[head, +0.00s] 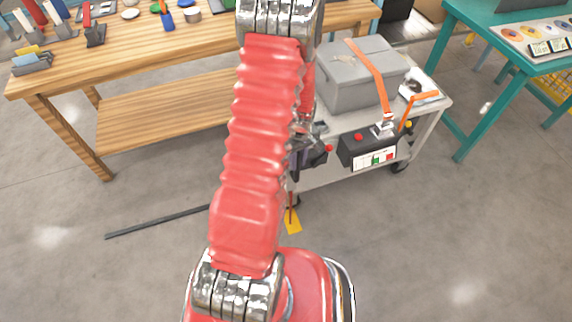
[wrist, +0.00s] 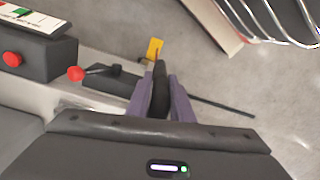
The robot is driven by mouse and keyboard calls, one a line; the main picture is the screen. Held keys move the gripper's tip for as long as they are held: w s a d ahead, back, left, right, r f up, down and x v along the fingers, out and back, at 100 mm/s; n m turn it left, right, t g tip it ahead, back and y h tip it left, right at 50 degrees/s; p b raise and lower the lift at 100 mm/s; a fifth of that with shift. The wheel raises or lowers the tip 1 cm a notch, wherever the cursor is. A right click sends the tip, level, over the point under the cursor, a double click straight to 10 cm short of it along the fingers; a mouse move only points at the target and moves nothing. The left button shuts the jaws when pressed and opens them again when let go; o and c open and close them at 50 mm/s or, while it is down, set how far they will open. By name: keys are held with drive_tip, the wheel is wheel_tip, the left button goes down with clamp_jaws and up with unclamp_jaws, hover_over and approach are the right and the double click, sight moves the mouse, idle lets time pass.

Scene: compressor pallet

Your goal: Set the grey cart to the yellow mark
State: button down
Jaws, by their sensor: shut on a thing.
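The grey cart (head: 425,130) stands right of my arm in the head view, with its near edge facing me. Its pale top also shows in the wrist view (wrist: 55,98). My gripper (wrist: 161,98) is shut on a black handle (wrist: 160,75) at the cart's near left corner. In the head view my gripper (head: 303,155) is partly hidden by my arm. The yellow mark (head: 292,222) lies on the floor near the cart's left end, with a thin red-orange pointer above it. It also shows beyond the handle in the wrist view (wrist: 154,48).
The cart bears a strapped grey case (head: 350,85) and a black control box (head: 360,150) with a red button. A wooden workbench (head: 165,50) stands left, a teal table (head: 470,75) right. A dark strip (head: 155,222) lies on the floor. The front floor is clear.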

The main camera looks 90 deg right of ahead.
drive_tip(key=shift+s+d, duration=0.35)
drive_tip(key=shift+s, duration=0.35)
drive_tip(key=c, duration=1.6)
unclamp_jaws()
wheel_tip(320, 180, up, 14)
drive_tip(key=shift+f, duration=0.15)
